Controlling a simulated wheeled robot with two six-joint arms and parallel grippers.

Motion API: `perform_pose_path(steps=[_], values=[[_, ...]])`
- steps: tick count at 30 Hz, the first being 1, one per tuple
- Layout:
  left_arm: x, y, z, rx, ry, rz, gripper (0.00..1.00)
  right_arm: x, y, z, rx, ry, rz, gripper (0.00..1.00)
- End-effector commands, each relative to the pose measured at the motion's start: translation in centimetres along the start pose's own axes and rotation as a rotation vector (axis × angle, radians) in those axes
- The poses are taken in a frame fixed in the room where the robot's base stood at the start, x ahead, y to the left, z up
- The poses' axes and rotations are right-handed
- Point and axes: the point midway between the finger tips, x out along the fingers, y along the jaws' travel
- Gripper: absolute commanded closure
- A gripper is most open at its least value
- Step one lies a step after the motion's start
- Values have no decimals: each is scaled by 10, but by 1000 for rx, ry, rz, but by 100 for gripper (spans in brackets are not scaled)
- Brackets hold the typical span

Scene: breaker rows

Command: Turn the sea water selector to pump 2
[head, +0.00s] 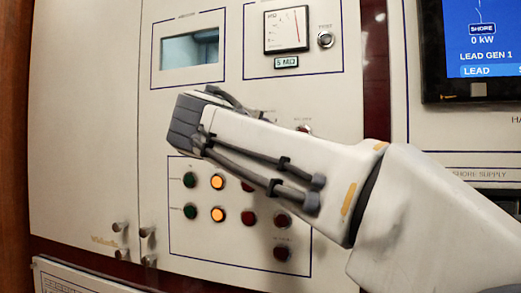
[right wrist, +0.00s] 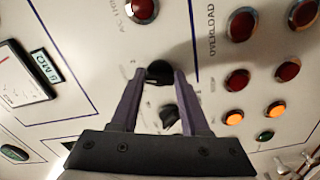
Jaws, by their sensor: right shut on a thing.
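In the right wrist view, a black selector knob (right wrist: 160,72) on the pale panel sits between the fingertips of my right gripper (right wrist: 160,75), which is shut on it. A "2"-like mark is beside this knob, but its name label is not readable. A second black knob (right wrist: 170,115) lies between the fingers, closer to the palm, and is not gripped. In the head view my right arm covers both knobs and the fingertips. My left gripper is not in view.
Several red lamps (right wrist: 237,79), orange lamps (right wrist: 233,117) and a green lamp (right wrist: 264,135) sit beside the gripper. The head view shows a dial meter (head: 286,30), a test button (head: 325,39), a panel window (head: 190,48) and a screen (head: 482,40).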

Motion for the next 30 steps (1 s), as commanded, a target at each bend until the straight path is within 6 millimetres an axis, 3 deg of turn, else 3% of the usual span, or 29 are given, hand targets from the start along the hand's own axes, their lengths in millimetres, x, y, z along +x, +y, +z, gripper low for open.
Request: perform_pose_path(steps=[3, 15, 30], values=[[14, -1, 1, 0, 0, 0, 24, 0, -5, 1, 109, -1, 0, 100], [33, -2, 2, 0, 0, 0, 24, 0, -4, 0, 381, -2, -2, 100], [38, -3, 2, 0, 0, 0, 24, 0, -3, 0, 478, -3, -2, 100]])
